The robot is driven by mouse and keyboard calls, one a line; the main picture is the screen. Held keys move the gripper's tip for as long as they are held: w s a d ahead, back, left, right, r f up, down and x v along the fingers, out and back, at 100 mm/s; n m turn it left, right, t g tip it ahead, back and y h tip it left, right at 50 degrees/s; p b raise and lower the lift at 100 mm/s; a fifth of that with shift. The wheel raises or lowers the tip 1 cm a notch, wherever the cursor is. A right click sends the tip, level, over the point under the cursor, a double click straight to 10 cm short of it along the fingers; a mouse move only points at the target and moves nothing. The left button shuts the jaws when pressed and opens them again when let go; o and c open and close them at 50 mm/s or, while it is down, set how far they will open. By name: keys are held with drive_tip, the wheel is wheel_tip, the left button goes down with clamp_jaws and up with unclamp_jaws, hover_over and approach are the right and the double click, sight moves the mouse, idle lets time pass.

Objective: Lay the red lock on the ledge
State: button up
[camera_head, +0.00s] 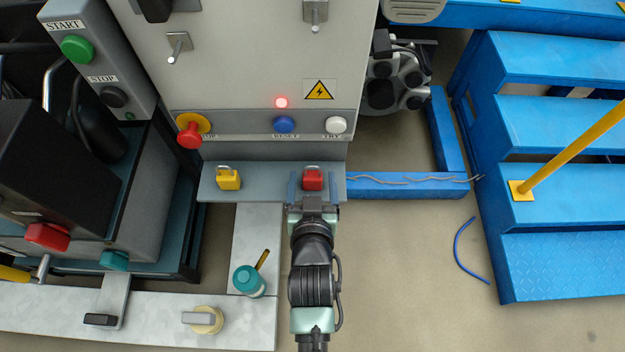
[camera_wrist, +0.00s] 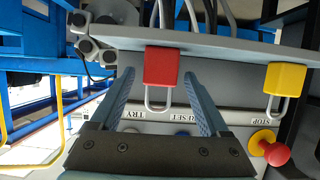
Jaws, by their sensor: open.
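The red lock (camera_head: 313,181) is on the grey ledge (camera_head: 265,184) below the control panel, toward the ledge's right end. It stands upright with its shackle up. In the wrist view, where the scene appears upside down, the red lock (camera_wrist: 161,66) meets the ledge (camera_wrist: 220,44) with its body. My gripper (camera_head: 313,178) is open, with one finger on each side of the red lock. In the wrist view my gripper (camera_wrist: 158,74) shows gaps between both fingers and the lock, and its palm is clear of it.
A yellow lock (camera_head: 229,179) stands on the same ledge to the left. A red stop knob (camera_head: 190,136), a blue button (camera_head: 284,124) and a white button (camera_head: 336,125) are on the panel above. A blue beam (camera_head: 405,188) adjoins the ledge's right end. Bare ledge lies between the locks.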

drive_tip(key=shift+r, duration=0.2)
drive_tip(key=shift+s+r+p, duration=0.2)
drive_tip(key=shift+s+p, duration=0.15)
drive_tip(key=shift+p, duration=0.05)
drive_tip(key=p+v, duration=0.5)
drive_tip(key=v, duration=0.6)
drive_tip(key=shift+p, duration=0.35)
drive_tip(key=shift+s, duration=0.15)
